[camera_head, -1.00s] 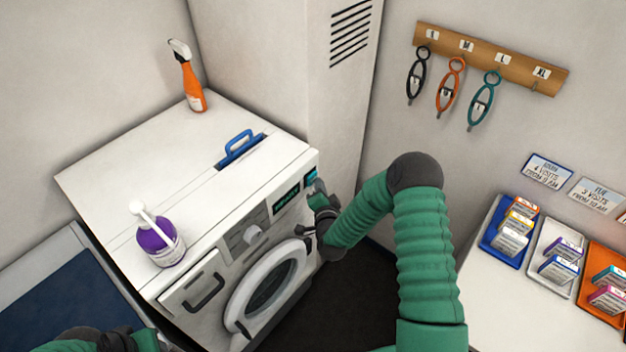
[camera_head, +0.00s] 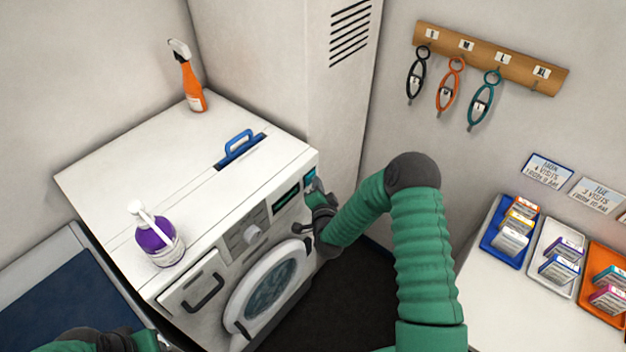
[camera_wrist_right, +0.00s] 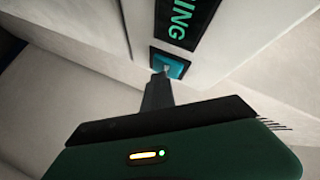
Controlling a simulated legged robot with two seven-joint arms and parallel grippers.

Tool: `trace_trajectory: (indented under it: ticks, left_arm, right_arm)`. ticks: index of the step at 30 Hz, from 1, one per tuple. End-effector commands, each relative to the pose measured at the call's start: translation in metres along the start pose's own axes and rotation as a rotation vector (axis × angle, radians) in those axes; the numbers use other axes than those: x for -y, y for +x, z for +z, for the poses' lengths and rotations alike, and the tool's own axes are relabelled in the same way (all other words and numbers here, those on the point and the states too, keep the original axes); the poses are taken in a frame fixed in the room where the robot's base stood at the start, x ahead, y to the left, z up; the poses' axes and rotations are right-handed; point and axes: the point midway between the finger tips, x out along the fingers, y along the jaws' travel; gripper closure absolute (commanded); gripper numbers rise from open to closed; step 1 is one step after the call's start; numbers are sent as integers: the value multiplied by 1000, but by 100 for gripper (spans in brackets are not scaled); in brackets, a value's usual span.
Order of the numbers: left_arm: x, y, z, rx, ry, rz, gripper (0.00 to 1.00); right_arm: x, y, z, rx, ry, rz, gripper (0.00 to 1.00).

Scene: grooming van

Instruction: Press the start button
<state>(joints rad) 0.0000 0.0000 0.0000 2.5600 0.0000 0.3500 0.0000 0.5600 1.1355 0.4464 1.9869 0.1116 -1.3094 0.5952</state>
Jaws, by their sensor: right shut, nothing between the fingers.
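The white washing machine (camera_head: 206,233) stands at the left with its round door shut. The teal start button (camera_wrist_right: 172,64) shows in the wrist view, beside a dark display (camera_wrist_right: 186,18) whose visible green letters end in "ING". The button is also at the front panel's right end in the head view (camera_head: 310,178). My right gripper (camera_wrist_right: 161,76) is shut and empty, its tip at the button, apparently touching it. In the head view, the right gripper (camera_head: 315,190) partly hides the button area. My left arm shows at the lower left; its fingers are not clear.
A purple bottle (camera_head: 158,243) and an orange spray bottle (camera_head: 190,84) stand on the machine, near a blue handle (camera_head: 240,148). A tall cabinet (camera_head: 335,100) rises behind. Coloured trays with boxes lie on the right counter (camera_head: 490,290). Dark floor is clear between.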

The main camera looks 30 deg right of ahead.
Motion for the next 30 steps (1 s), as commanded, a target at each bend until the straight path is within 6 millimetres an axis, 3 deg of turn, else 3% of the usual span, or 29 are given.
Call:
trace_trajectory:
  ticks: [30]
  left_arm:
    - [0, -1, 0, 0, 0, 0, 64]
  right_arm:
    - [-9, -13, -9, 0, 0, -1, 100]
